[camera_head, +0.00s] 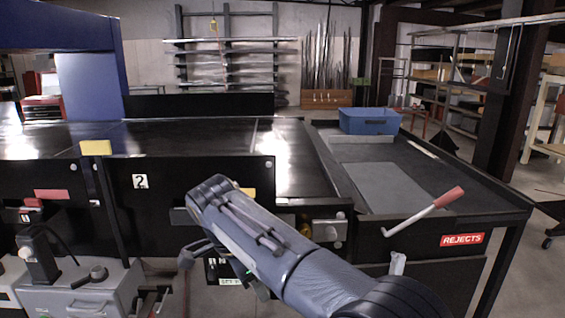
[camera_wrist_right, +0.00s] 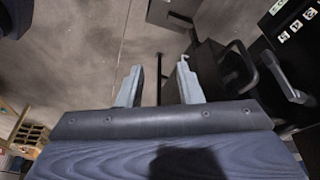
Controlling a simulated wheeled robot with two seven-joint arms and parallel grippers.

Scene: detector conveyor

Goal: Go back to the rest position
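My right arm reaches in from the bottom right of the head view, in front of the conveyor's black front panel. Its gripper (camera_head: 198,252) points downward at the end of the arm, partly hidden by my wrist. In the right wrist view the two grey fingers (camera_wrist_right: 159,70) stand well apart with nothing between them, above the grey floor. My left arm and gripper do not show in either view.
A rejects table (camera_head: 475,195) at right carries a blue bin (camera_head: 369,121) and a red-handled lever (camera_head: 424,211). Grey control boxes (camera_head: 85,293) stand at lower left.

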